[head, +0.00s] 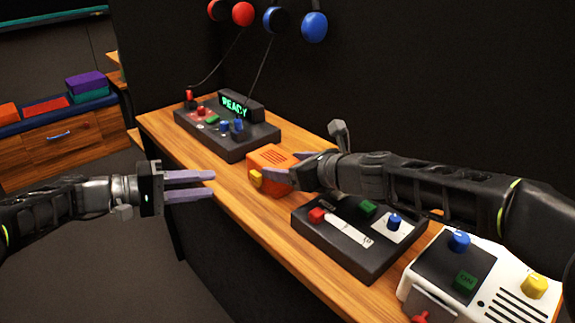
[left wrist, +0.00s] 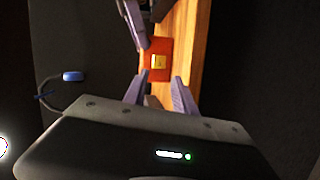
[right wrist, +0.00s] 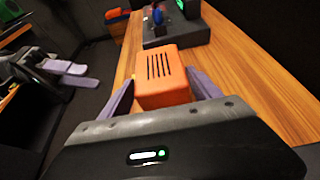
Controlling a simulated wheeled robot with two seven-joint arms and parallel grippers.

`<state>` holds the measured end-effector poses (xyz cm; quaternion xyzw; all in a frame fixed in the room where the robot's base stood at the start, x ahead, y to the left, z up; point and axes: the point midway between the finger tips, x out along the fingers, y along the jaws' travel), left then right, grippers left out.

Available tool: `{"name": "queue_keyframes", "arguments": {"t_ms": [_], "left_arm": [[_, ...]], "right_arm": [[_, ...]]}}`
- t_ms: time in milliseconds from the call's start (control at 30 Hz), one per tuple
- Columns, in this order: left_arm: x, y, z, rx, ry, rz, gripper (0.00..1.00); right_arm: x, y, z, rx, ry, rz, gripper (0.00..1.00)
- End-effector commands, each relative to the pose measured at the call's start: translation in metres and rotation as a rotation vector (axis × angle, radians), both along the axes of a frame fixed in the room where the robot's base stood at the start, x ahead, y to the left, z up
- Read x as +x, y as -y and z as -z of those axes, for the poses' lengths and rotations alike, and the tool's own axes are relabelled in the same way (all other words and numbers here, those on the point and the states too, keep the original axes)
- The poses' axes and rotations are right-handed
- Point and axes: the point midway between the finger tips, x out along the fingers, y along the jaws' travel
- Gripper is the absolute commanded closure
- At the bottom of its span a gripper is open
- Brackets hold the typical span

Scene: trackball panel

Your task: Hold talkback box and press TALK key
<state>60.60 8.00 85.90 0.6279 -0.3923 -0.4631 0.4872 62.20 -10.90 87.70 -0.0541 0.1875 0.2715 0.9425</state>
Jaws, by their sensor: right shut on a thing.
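The orange talkback box (head: 270,163) sits on the wooden desk, with a yellow TALK key (head: 256,178) on its side facing the left gripper. The key also shows in the left wrist view (left wrist: 159,62). My right gripper (head: 290,172) is shut on the box; its fingers lie on both sides of the slotted top part in the right wrist view (right wrist: 165,90). My left gripper (head: 213,184) is open and empty, left of the box and apart from it, its fingers pointing toward the key.
A black panel with a READY display (head: 240,106) and coloured controls stands behind the box. A black fader panel (head: 340,250) and a white console (head: 500,275) stand to the right. Headphones (head: 315,26) hang on the dark wall. Space left of the desk (head: 205,150) is free.

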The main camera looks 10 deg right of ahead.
Motion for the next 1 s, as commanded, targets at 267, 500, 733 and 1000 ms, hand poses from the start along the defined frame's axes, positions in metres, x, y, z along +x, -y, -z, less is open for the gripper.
{"name": "queue_keyframes", "arguments": {"t_ms": [267,500,733,1000], "left_arm": [[0.0,0.0,0.0,0.0,0.0,0.0,0.91],[0.0,0.0,0.0,0.0,0.0,0.0,1.0],[0.0,0.0,0.0,0.0,0.0,0.0,1.0],[0.0,0.0,0.0,0.0,0.0,0.0,1.0]], "right_arm": [[0.0,0.0,0.0,0.0,0.0,0.0,0.74],[0.0,0.0,0.0001,0.0,0.0,0.0,0.74],[0.0,0.0001,0.0001,0.0,0.0,0.0,0.74],[0.0,0.0001,0.0001,0.0,0.0,0.0,0.74]]}}
